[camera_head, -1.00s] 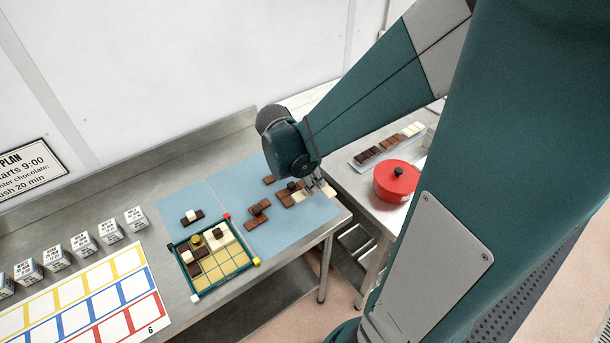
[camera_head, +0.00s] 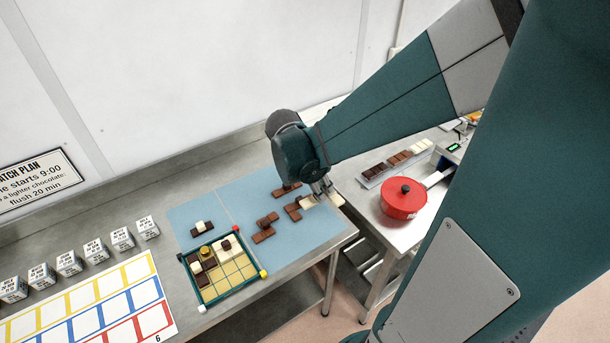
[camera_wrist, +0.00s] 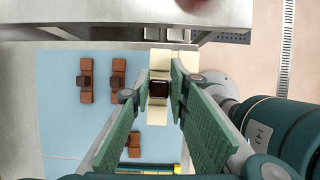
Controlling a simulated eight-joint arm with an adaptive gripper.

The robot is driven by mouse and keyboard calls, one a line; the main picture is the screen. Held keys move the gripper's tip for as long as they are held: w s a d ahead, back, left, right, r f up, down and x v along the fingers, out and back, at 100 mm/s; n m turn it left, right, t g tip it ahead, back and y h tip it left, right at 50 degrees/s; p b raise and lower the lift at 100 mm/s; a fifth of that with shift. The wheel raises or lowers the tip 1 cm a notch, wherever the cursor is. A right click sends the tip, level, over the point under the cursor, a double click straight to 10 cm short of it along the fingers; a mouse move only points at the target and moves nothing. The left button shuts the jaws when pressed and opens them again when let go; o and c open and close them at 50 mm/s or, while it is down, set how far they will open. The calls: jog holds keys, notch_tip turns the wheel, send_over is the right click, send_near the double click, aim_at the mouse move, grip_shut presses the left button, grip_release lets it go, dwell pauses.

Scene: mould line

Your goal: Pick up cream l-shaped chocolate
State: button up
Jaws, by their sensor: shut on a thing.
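The cream L-shaped chocolate (camera_wrist: 158,115) shows between my gripper's fingers in the wrist view, with a dark brown cube (camera_wrist: 158,88) on top. My gripper (camera_wrist: 159,85) has its two green fingers shut on this cube, one on each side. Parts of the cream piece are hidden by the fingers. In the head view my gripper (camera_head: 322,190) is low over the right end of the blue mat, with cream chocolate (camera_head: 308,202) beside its fingertips. I cannot tell whether the piece is clear of the mat.
Several brown chocolates (camera_head: 267,220) lie on the blue mat (camera_head: 300,235) to the left. A green-framed tray (camera_head: 222,300) with yellow cells holds pieces nearer the front. A red pot (camera_head: 403,200) and a strip of chocolates (camera_head: 398,160) stand on the right table, across a gap.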

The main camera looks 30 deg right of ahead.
jog(key=shift+r+p, duration=0.8)
jog(key=shift+r, duration=0.75)
